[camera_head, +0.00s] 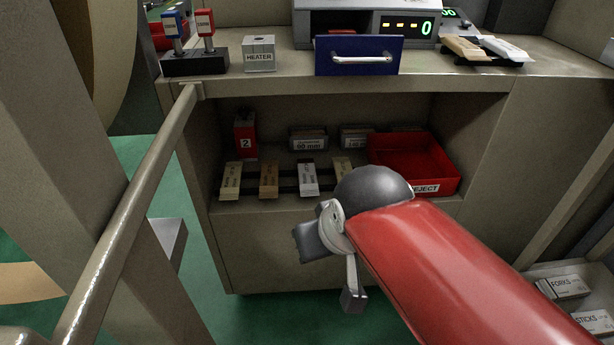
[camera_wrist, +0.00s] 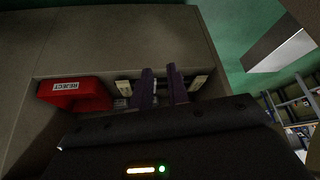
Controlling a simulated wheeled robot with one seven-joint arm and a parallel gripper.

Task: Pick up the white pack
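The white pack (camera_head: 309,177) lies on the shelf inside the cabinet, third from the left in a row of slim packs on a dark rack. A cream pack (camera_head: 231,180) and a brown pack (camera_head: 269,179) lie to its left, and another cream pack (camera_head: 342,166) to its right. My gripper (camera_wrist: 161,74) shows two purple fingers apart in the wrist view, with nothing seen held between them. They point toward the rack, and I cannot clearly make out the white pack there. In the head view my arm hides most of the gripper, in front of the shelf.
A red reject bin (camera_head: 414,166) stands right of the packs; it also shows in the wrist view (camera_wrist: 88,97). A red block marked 2 (camera_head: 245,137) and labelled boxes (camera_head: 309,139) stand behind. The counter with a blue drawer (camera_head: 359,58) overhangs the shelf.

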